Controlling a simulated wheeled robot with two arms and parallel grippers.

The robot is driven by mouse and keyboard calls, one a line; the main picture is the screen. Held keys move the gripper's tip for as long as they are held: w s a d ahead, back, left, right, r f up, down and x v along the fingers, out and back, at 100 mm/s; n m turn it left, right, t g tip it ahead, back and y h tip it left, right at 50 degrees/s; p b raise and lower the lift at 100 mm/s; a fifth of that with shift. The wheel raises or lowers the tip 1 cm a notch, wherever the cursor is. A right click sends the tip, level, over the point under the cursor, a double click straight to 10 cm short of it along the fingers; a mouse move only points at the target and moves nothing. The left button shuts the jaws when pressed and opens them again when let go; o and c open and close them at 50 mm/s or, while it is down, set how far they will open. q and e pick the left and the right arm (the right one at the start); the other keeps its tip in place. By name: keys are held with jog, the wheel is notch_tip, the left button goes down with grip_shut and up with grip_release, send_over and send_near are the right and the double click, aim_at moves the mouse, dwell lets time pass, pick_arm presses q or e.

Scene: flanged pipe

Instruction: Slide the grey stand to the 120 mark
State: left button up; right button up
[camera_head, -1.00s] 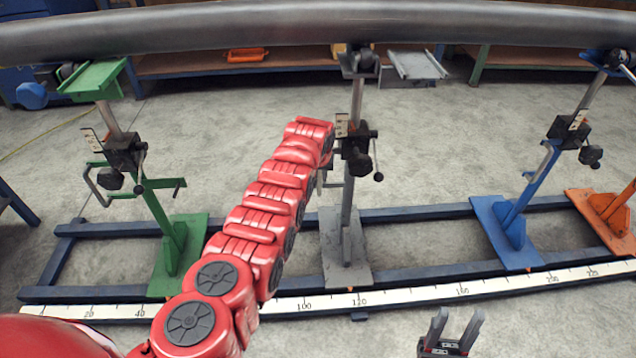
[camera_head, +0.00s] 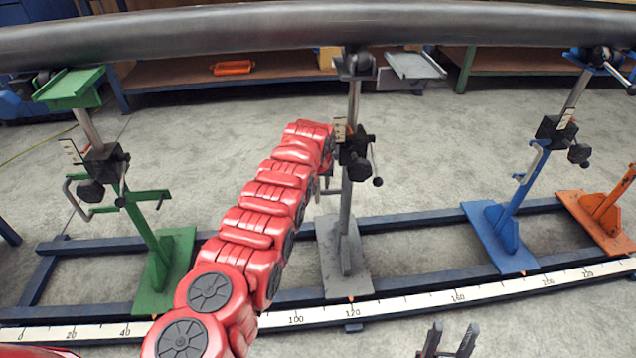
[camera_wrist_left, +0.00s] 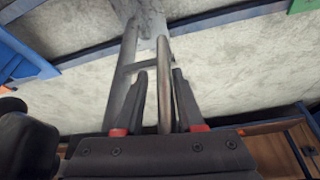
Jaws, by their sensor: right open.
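The grey stand (camera_head: 343,255) stands upright on the blue rails under the pipe. Its orange pointer (camera_head: 352,298) lines up with the 120 mark on the white scale (camera_head: 395,306), as nearly as I can tell. My red left arm reaches to the stand's column and hides its gripper in the head view. In the left wrist view, my left gripper (camera_wrist_left: 160,85) has one finger on each side of the stand's metal bar handle (camera_wrist_left: 164,95). The bar is close to the right finger, with a gap showing at the left one. My right gripper (camera_head: 447,342) is open and empty in front of the rails.
A long grey pipe (camera_head: 230,30) runs across the top over the stands. A green stand (camera_head: 165,265) is to the left, a blue stand (camera_head: 500,235) and an orange stand (camera_head: 598,215) to the right. The rail between grey and blue stands is clear.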

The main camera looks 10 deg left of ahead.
pick_arm(q)
jog(key=shift+o, duration=0.6)
jog(key=shift+a, duration=0.15)
jog(key=shift+r+p, duration=0.2)
jog(key=shift+p, duration=0.1)
jog(key=p+v, duration=0.3)
jog(key=p, duration=0.5)
jog(key=shift+a+r, duration=0.15)
jog(key=shift+r, duration=0.1)
jog(key=shift+s+f, duration=0.1)
jog(key=shift+r, duration=0.45)
jog(key=p+v, duration=0.2)
jog(key=v, duration=1.1)
jog(key=shift+s+p, duration=0.2)
jog(key=shift+p, duration=0.1)
